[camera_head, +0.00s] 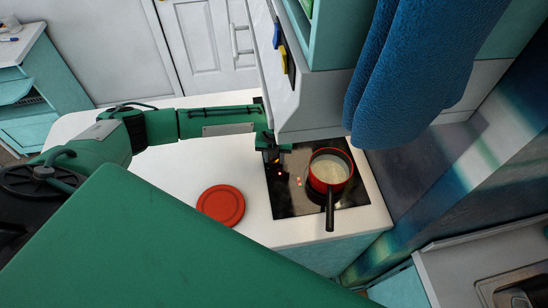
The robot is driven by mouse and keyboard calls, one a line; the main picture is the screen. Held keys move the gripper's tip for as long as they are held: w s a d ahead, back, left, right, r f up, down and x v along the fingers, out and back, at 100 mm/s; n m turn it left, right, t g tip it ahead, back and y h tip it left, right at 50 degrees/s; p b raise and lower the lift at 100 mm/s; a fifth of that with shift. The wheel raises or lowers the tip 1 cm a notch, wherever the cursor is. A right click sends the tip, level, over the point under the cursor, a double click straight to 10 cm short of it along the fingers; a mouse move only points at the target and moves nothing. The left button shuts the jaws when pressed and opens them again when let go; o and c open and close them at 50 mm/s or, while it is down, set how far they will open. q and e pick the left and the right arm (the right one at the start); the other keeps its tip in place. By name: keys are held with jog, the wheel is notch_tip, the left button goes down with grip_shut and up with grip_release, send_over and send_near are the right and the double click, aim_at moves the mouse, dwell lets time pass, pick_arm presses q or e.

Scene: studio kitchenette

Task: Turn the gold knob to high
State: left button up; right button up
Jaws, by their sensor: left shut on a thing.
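My left arm reaches in from the left over the white counter. My left gripper (271,156) is at the back left corner of the black cooktop (291,206), close under the white cupboard. It is shut on the gold knob, which is mostly hidden by the fingers; only a small orange-gold patch shows there. I cannot read the knob's setting. Small red lights glow on the cooktop just in front of the gripper. My right gripper is not in view.
A red pot (329,173) with pale contents stands on the cooktop, its black handle pointing forward. A red round lid or plate (221,205) lies on the counter (172,165). A blue towel (415,65) hangs at the upper right. A sink is at lower right.

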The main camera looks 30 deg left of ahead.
pick_arm(q)
jog(key=m+b, duration=0.1)
jog(key=m, duration=0.5)
jog(key=shift+m+b, duration=0.3)
jog(key=m+b, duration=0.1)
jog(key=m, duration=0.2)
jog(key=shift+m, duration=1.1)
jog(key=shift+b, duration=0.3)
jog(key=o, duration=1)
jog(key=shift+c, duration=0.2)
jog(key=shift+o, duration=0.2)
jog(key=shift+r, duration=0.1)
